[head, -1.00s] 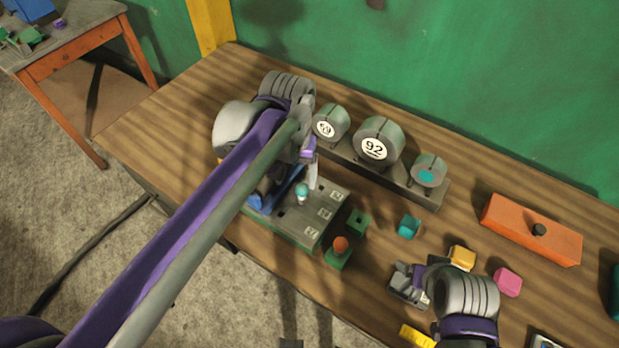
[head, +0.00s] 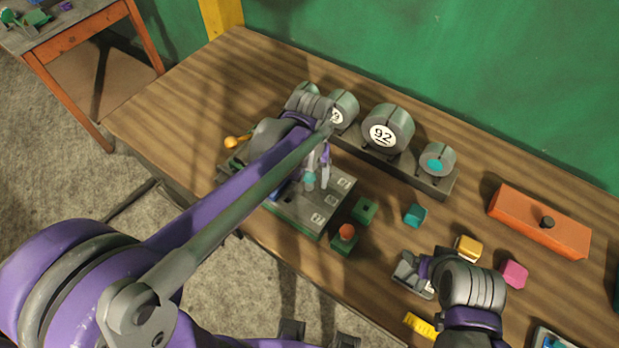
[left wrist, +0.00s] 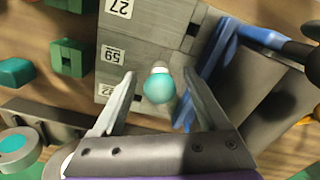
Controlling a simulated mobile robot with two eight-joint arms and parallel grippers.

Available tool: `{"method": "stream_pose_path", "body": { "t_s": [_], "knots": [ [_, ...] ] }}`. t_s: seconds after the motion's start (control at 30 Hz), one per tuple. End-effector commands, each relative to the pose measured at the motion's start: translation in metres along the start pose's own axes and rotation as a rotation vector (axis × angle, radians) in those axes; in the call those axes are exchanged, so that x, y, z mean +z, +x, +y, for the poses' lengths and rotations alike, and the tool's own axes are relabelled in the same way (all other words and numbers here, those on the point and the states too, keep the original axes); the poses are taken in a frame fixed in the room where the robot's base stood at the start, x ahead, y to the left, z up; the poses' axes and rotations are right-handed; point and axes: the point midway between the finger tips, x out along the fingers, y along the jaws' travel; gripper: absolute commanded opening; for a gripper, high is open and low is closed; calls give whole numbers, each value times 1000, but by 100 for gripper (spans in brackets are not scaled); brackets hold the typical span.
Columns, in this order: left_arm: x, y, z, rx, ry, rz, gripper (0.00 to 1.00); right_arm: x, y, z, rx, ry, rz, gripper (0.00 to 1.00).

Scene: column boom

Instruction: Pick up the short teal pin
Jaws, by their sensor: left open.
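The short teal pin (head: 310,181) stands in a grey numbered board (head: 296,215). In the left wrist view its round teal head (left wrist: 158,88) has a pale collar, and the board (left wrist: 140,50) lies behind it. My left gripper (head: 318,172) is open over the board. In the left wrist view its two fingers (left wrist: 158,92) are on either side of the pin's head, with gaps visible on both sides. My right gripper (head: 412,274) is low over the table at the right; its jaw opening is unclear.
A rack (head: 436,184) of grey rolls, one marked 92 (head: 384,132), stands behind the board. A green block (head: 364,210), a red-topped green block (head: 344,240) and a teal block (head: 414,214) are to the right. Blue pieces (left wrist: 215,75) are close beside the left gripper.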

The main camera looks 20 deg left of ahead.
Motion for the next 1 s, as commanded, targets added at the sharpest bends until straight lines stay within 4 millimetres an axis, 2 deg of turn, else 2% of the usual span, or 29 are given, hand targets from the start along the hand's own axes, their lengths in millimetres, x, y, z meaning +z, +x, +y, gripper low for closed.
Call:
{"method": "stream_pose_path", "body": {
  "t_s": [0.1, 0.3, 0.37, 0.73, 1.0],
  "knots": [
    [0, 8, 0, 0, 0, 0, 76, 1, 1, 0, 0, 0, -1, 87],
    [0, 9, 0, 0, 1, 0, 76, 1, 1, 0, 0, 0, -1, 87],
    [0, 8, 0, 0, 1, 0, 67, 1, 1, 0, 0, 0, -1, 87],
    [0, 8, 0, 0, 1, 0, 1, 1, 1, 0, 0, 0, -1, 87],
    [0, 8, 0, 0, 1, 0, 0, 1, 1, 0, 0, 0, -1, 87]
  ]
}}
